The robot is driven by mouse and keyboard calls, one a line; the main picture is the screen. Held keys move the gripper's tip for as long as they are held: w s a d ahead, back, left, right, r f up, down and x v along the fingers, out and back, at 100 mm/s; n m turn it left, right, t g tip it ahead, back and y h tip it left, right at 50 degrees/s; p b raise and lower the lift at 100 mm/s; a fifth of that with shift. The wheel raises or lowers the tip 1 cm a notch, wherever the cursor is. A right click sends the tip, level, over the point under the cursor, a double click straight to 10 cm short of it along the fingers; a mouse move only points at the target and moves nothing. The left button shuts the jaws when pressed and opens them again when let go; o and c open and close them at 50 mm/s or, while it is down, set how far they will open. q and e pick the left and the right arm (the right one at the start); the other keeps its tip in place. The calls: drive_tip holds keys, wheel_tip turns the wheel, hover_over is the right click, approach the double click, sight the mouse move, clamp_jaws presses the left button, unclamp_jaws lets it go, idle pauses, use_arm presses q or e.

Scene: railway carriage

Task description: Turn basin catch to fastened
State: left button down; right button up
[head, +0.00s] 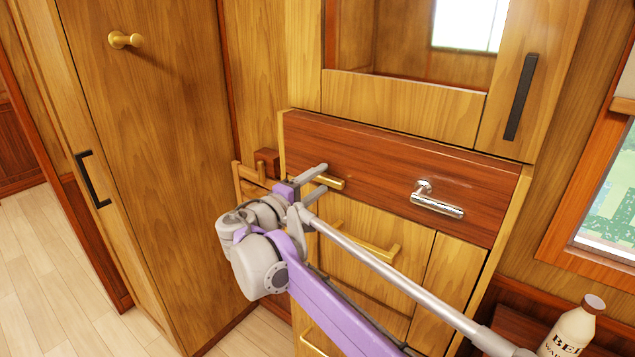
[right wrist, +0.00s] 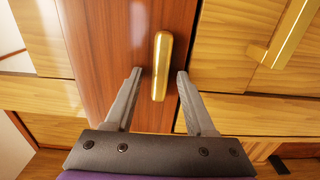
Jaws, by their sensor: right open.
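The basin catch is a small gold bar on the dark red wooden panel. In the head view the catch (head: 331,183) lies roughly level along the panel's left part, with its left end partly hidden by my gripper. In the right wrist view the catch (right wrist: 161,62) runs up and down the picture. My right gripper (head: 319,179) is open at the catch. In the right wrist view its fingers (right wrist: 159,74) stand one on each side of the catch, with a gap on both sides. My left gripper is not in view.
A chrome tap-like handle (head: 437,199) sits on the same panel (head: 380,165) to the right. Gold drawer handles (head: 375,250) are below. A white bottle (head: 572,332) stands at lower right. A tall cupboard (head: 150,150) with a gold peg (head: 125,40) stands on the left.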

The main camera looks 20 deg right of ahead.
drive_tip(key=shift+c, duration=0.3)
clamp_jaws()
